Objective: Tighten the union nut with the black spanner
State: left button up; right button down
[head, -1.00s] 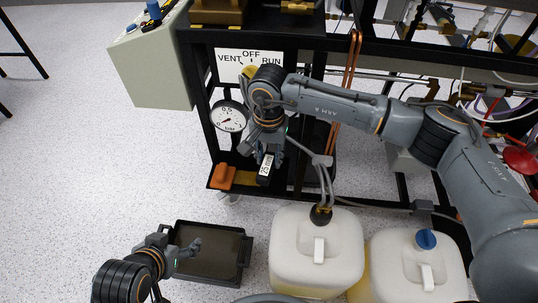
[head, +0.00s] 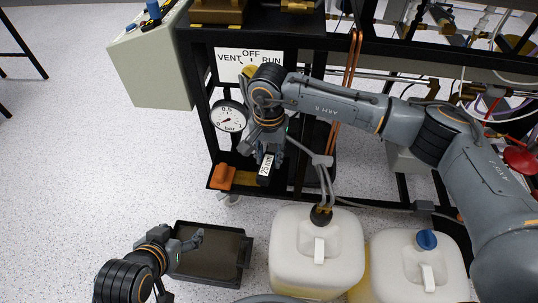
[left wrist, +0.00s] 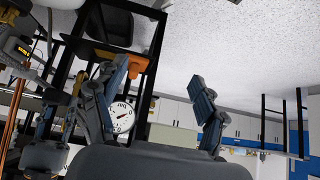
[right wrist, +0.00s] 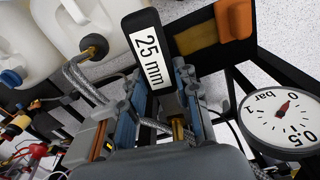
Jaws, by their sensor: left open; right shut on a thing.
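The black spanner (head: 264,170), with a white "25 mm" label, is in my right gripper (head: 268,150) at the front of the rig's lower frame. In the right wrist view the spanner (right wrist: 149,58) lies between the fingers of my right gripper (right wrist: 160,100), which is shut on it. A small brass piece (right wrist: 179,130) shows beyond the fingers, beside a braided hose; I cannot tell whether it is the union nut. The spanner's working end is hidden. My left gripper (head: 190,243) is open and empty above the black tray; its spread fingers show in the left wrist view (left wrist: 155,105).
A pressure gauge (head: 229,117) is just left of my right gripper. An orange block (head: 222,176) sits on the lower frame. The black tray (head: 247,255) and two white canisters (head: 340,246) (head: 393,262) stand on the floor in front.

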dwell(0.5)
jog(key=shift+w+a+m, duration=0.2)
jog(key=shift+a+m, duration=0.2)
jog(key=shift+m, duration=0.2)
pick_arm(q)
jog(key=shift+w+d+r+t+h+b, duration=0.2)
jog(key=shift+w+d+r+t, duration=0.1)
jog(key=shift+w+r+t, duration=0.45)
jog(key=shift+w+d+r+t+h+b, duration=0.15)
jog(key=shift+w+d+r+t, duration=0.3)
jog(key=shift+w, duration=0.5)
pick_arm(e)
jog(key=shift+w+a+m, duration=0.2)
jog(key=shift+a+m, duration=0.25)
jog(key=shift+m, duration=0.15)
pick_arm(q)
jog(key=shift+s+a, duration=0.1)
jog(key=shift+a, duration=0.05)
jog(key=shift+w+d+r+t+h+b, duration=0.25)
jog(key=shift+w+r+t, duration=0.2)
jog(key=shift+w+r, duration=0.2)
jog(key=shift+w+d+r+t+h+b, duration=0.15)
jog(key=shift+w+d+r+t, duration=0.1)
jog(key=shift+w+r+t, duration=0.3)
pick_arm(e)
jog(key=shift+w+a+m, duration=0.6)
jog(key=shift+a+m, duration=0.05)
jog(key=shift+m, duration=0.65)
